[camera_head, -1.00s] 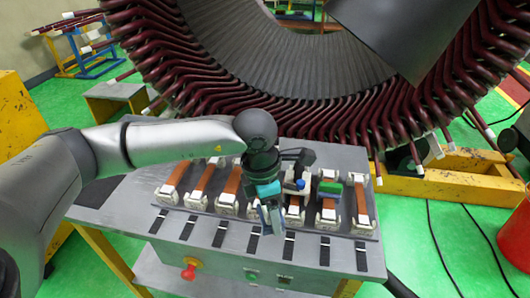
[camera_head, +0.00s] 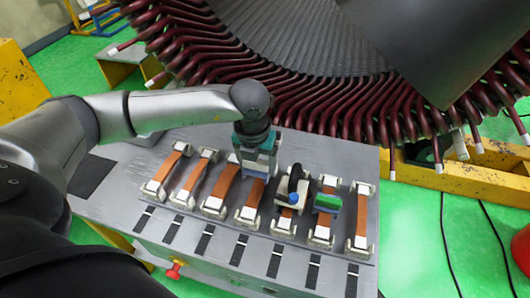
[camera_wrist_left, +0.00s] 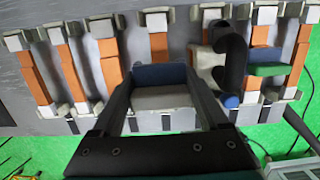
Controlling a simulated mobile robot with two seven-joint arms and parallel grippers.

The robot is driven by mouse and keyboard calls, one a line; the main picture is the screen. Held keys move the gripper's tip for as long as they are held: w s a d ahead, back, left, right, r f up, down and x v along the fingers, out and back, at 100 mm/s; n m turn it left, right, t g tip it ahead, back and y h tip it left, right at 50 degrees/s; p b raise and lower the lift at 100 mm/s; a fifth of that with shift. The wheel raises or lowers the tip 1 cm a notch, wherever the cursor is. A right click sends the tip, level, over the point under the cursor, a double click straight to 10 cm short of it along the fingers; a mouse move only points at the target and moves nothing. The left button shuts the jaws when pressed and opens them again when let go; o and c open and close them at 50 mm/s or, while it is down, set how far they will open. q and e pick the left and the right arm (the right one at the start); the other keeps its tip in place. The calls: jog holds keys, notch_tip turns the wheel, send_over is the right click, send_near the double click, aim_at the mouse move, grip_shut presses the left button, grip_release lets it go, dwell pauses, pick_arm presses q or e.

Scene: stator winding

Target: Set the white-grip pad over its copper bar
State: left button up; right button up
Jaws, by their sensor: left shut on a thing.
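My left gripper (camera_head: 256,172) is above the bench, behind and over the fourth copper bar (camera_head: 249,193) from the left. In the left wrist view its fingers (camera_wrist_left: 160,98) are shut on a block with a whitish grip (camera_wrist_left: 160,100) and a blue part (camera_wrist_left: 160,74), which I take as the white-grip pad. In that view the block lines up with the fourth copper bar (camera_wrist_left: 158,47), whose near part it hides. I cannot tell whether it touches the bar. My right gripper is not in view.
A black-grip piece with a blue knob (camera_head: 293,196) stands on the neighbouring bar to the right, and a green-topped pad (camera_head: 327,203) on the one beyond. The large stator (camera_head: 285,55) with dark red coil ends rises close behind. The bench (camera_head: 130,200) is clear at left.

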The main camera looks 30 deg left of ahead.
aim_at(258, 187)
pick_arm(q)
jog(key=shift+s+f+b, duration=0.3)
jog(key=shift+f+b, duration=0.2)
jog(key=shift+f, duration=0.45)
notch_tip(258, 187, down, 4)
jog(key=b, duration=0.3)
jog(key=shift+r, duration=0.25)
jog(key=shift+w+f+b, duration=0.1)
jog(key=shift+f+b, duration=0.7)
jog(key=shift+b, duration=0.1)
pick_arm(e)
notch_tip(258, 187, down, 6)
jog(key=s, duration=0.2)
pick_arm(q)
jog(key=o, duration=1.3)
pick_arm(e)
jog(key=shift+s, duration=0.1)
